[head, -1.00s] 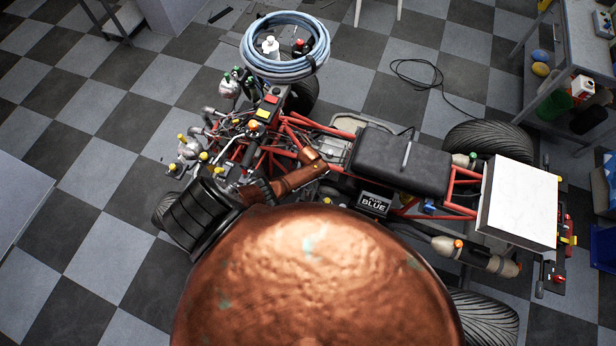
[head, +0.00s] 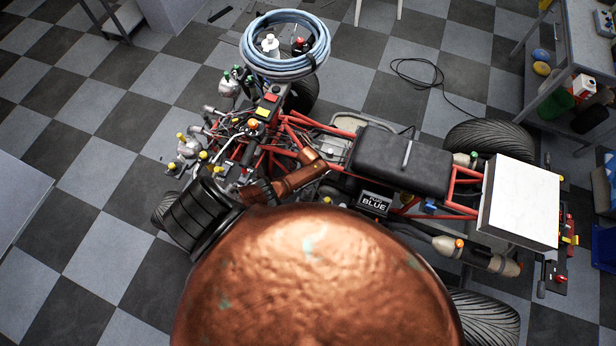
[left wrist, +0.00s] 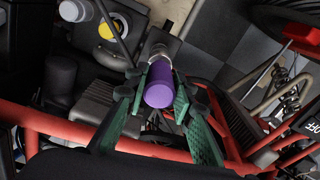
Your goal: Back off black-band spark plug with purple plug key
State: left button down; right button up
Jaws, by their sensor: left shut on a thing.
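The purple plug key (left wrist: 160,88) is a smooth purple cylinder in the middle of the left wrist view, seen nearly end-on. My left gripper (left wrist: 161,80) has green fingers on both sides of the key and is shut on it. A bright metal fitting (left wrist: 158,50) shows just beyond the key's far end. I cannot tell whether the key touches it. The black-band spark plug cannot be made out; it may be hidden behind the key. In the head view my left fingers and the key cannot be made out among the quad's parts. My right gripper is not in view.
The stripped quad (head: 400,160) has red frame tubes close around my left gripper. A red tube (left wrist: 80,132) crosses below the fingers. A yellow-capped part (left wrist: 107,30) lies up left in the wrist view. Checkered floor is clear at left.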

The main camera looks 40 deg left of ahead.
pick_arm(q)
jog(key=shift+d+n, duration=0.1)
jog(key=shift+n, duration=1.1)
jog(key=shift+w+n+p, duration=0.1)
jog(key=shift+n+p, duration=0.3)
jog(key=shift+n, duration=0.7)
jog(key=shift+n, duration=1.2)
